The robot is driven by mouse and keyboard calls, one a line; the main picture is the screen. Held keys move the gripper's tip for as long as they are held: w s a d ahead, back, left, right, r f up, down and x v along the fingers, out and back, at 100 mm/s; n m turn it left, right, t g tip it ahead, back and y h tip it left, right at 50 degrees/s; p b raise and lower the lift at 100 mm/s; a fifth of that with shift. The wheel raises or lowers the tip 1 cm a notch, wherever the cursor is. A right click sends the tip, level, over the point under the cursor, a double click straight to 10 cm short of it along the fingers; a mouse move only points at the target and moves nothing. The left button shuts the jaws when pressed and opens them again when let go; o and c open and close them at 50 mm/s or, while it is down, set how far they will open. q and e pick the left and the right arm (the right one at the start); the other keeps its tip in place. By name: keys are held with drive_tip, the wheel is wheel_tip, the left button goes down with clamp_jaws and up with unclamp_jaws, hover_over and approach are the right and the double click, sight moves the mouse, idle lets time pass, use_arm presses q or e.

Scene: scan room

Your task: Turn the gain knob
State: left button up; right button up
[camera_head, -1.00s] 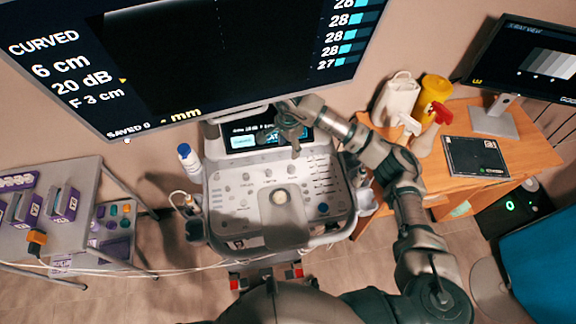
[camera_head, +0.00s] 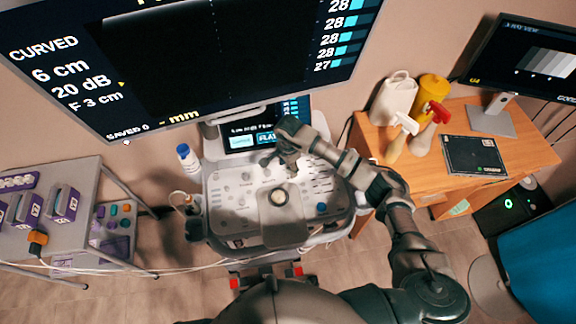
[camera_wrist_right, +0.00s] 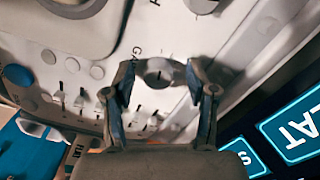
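The gain knob (camera_wrist_right: 158,73) is a round grey knob with a dark pointer mark on the white control panel (camera_head: 226,212). A label beginning "GA" stands beside it in the right wrist view, partly covered by a finger. My right gripper (camera_head: 279,163) is over the upper part of the panel, below the small touch screen (camera_head: 241,142). In the right wrist view my right gripper (camera_wrist_right: 163,85) is open, with one finger on each side of the knob and a visible gap to both. In the head view the gripper covers the knob's area. My left gripper is not in view.
Other knobs (camera_head: 246,177) and a trackball (camera_head: 279,196) are on the panel. A large monitor (camera_head: 230,60) hangs above. A white-and-blue bottle (camera_head: 188,160) stands at the left. A wooden desk (camera_head: 450,173) with spray bottles is at the right.

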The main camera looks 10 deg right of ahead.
drive_tip(key=shift+d, duration=0.3)
clamp_jaws()
